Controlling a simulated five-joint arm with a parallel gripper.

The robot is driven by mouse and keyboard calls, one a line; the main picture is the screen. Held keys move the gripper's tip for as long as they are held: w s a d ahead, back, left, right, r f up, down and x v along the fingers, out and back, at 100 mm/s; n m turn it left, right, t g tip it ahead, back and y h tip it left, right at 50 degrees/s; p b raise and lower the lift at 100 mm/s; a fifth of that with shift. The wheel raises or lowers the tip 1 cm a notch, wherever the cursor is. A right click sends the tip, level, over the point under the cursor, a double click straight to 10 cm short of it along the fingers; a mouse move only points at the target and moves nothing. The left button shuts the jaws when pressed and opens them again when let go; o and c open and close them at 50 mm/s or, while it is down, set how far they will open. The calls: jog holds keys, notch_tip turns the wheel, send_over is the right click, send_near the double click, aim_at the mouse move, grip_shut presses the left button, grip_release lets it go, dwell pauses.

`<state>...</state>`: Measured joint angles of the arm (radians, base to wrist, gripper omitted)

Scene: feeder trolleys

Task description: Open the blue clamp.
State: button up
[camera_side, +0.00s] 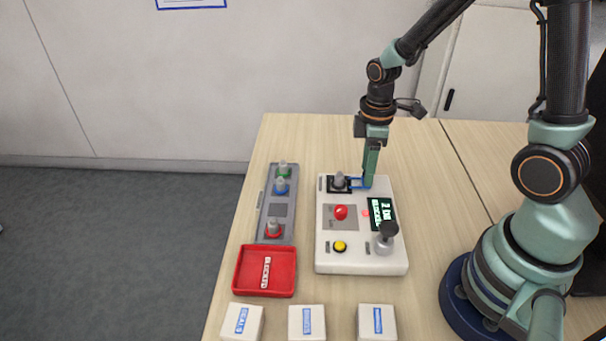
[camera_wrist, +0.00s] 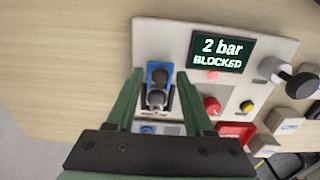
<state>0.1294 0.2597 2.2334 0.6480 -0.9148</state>
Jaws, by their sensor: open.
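In the side view only a little blue (camera_side: 360,182) shows beside a grey knob on a black plate. My gripper (camera_side: 369,184) points down at the clamp; it also shows in the wrist view (camera_wrist: 160,78). It is open, with one finger on each side of the clamp. I cannot tell whether the fingers touch it.
The box's display (camera_wrist: 221,51) reads "2 bar BLOCKED", with a lit red light below it. The box has a red button (camera_side: 341,212), yellow button (camera_side: 340,246) and black-topped lever (camera_side: 388,234). A grey strip (camera_side: 278,210) with coloured fittings and a red tray (camera_side: 239,270) lie left.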

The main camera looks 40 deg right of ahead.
aim_at(340, 172)
notch_tip(340, 172, up, 7)
jog(key=w+a, duration=0.1)
jog(key=shift+w+a, duration=0.2)
jog(key=shift+a, duration=0.05)
dwell(0.6)
jog(key=shift+o, duration=0.3)
dwell(1.3)
jog(key=shift+o, duration=0.5)
jog(key=w+a+r+n, duration=0.2)
jog(key=w+a+r, duration=0.1)
notch_tip(340, 172, down, 7)
jog(key=shift+a+r, duration=0.1)
jog(key=shift+r, duration=0.1)
jog(key=shift+s+d+f, duration=0.1)
jog(key=shift+d+f, duration=0.05)
jog(key=shift+f, duration=1.2)
jog(key=shift+d+f, duration=0.1)
jog(key=shift+f, duration=1.25)
grip_shut()
